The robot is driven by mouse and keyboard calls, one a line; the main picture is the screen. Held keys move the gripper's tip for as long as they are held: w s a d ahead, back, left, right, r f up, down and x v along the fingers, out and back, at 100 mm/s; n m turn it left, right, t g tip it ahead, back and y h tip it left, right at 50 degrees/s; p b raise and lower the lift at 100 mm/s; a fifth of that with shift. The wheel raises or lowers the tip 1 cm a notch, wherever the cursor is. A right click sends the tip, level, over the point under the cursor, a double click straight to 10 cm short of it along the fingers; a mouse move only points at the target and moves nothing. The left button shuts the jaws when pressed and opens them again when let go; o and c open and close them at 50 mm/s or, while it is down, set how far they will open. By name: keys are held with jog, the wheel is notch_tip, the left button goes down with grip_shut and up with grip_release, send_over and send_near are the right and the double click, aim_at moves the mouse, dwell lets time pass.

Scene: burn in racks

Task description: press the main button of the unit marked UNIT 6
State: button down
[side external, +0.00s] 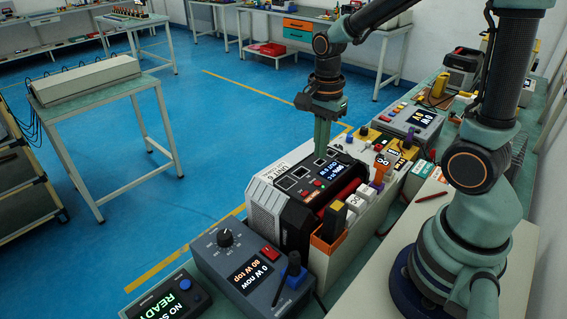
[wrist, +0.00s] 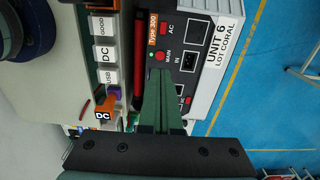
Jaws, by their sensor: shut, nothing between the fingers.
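The unit marked UNIT 6 (side external: 268,196) stands on the bench in the side external view, a pale and dark box with a display. In the wrist view its label (wrist: 219,45) reads UNIT 6, LOT CORAL. A red button (wrist: 160,56) sits beside the word MAIN, with a small green light next to it. My gripper (side external: 322,150) is shut and empty, pointing down over the unit's top panel. In the wrist view the fingertips (wrist: 159,72) appear just below the red button in the picture. Contact cannot be told. The fingers hide part of the panel.
A blue-grey power box (side external: 247,274) with a knob stands in front of the unit. Another instrument (side external: 412,122) stands behind. An orange-rimmed bin (side external: 327,244) and labelled white connectors (wrist: 107,52) lie close beside the unit. Blue floor is open to the left.

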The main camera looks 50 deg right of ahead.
notch_tip(320, 180, down, 8)
jog(key=shift+r, duration=0.25)
jog(key=shift+s+f, duration=0.15)
jog(key=shift+f, duration=0.75)
jog(key=shift+r, duration=0.1)
notch_tip(320, 180, up, 9)
jog(key=shift+w, duration=0.2)
jog(key=shift+r, duration=0.1)
dwell(0.8)
notch_tip(320, 180, up, 8)
send_over(318, 183)
jog(key=shift+w, duration=0.1)
dwell(0.5)
